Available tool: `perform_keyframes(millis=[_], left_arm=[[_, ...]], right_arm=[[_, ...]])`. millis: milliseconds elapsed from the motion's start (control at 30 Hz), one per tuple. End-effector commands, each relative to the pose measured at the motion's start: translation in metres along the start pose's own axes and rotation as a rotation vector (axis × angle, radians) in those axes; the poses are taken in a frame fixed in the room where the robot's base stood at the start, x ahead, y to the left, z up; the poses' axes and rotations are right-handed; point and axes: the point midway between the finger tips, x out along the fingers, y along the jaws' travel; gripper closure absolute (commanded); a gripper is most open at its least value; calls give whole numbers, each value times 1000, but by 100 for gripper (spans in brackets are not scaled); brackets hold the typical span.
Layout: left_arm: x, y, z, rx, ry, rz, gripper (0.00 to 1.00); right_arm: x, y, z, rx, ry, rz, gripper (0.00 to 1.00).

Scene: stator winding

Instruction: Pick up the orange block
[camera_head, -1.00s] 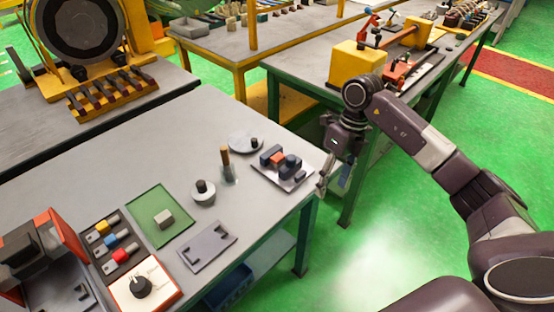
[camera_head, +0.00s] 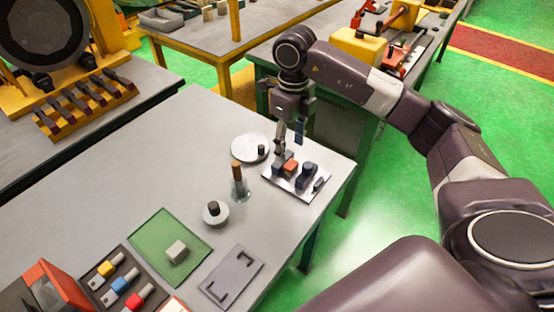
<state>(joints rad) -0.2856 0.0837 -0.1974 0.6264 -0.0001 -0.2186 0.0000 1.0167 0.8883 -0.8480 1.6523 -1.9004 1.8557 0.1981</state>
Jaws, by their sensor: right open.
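The orange block (camera_head: 291,167) is small and sits on a light grey plate (camera_head: 284,183) near the table's right edge, between dark blue blocks. My right gripper (camera_head: 287,152) points down with its fingers over the back left of the plate. It is open, and its fingertips are just behind and above the orange block. I cannot tell whether they touch anything. The fingers partly cover the dark block on the left. My left gripper is not in view.
A dark blue block (camera_head: 308,171) stands right of the orange block. A green mat (camera_head: 153,243) lies nearer. The table's middle left is clear.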

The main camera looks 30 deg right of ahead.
Motion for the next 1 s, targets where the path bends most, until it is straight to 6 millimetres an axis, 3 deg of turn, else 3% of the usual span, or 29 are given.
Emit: perform_keyframes(millis=[433, 600, 867, 1000], left_arm=[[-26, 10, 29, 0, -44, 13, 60], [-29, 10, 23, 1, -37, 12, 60], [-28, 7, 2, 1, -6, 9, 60], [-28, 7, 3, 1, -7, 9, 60]], right_arm=[[52, -4, 2, 0, 7, 3, 49], [73, -5, 3, 1, 3, 2, 49], [77, -6, 3, 1, 2, 0, 49], [77, -5, 3, 1, 1, 0, 64]])
